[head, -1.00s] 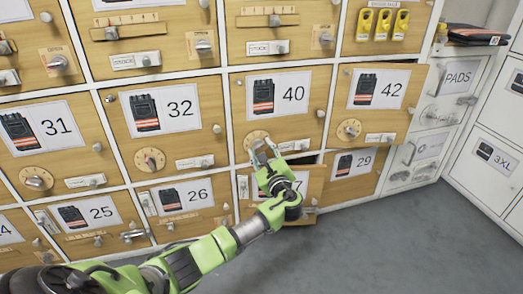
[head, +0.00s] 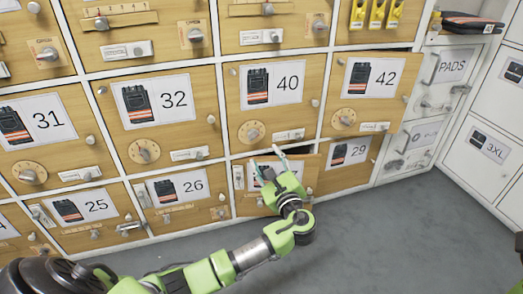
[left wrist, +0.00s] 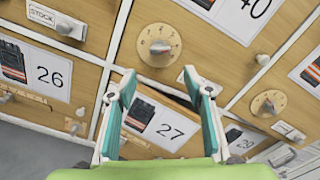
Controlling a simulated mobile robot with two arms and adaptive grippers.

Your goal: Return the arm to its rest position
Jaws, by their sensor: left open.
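My left gripper (head: 265,164) is in front of the lower locker row, below locker 40 (head: 252,110) and its round dial. It is open, with nothing between its fingers. In the left wrist view its two teal-lined fingers (left wrist: 160,90) stand apart, with the locker 27 door (left wrist: 168,124) showing between and behind them. That door sits out from the frame, with a dark gap along its top. In the head view my gripper hides much of it. My right gripper is not in view.
Locker 42 (head: 390,100) stands slightly ajar. Lockers 32 (head: 185,130) and 26 (head: 172,211) have protruding knobs and latches. White cabinets (head: 490,120) stand at the right. The grey floor (head: 390,240) is clear in front.

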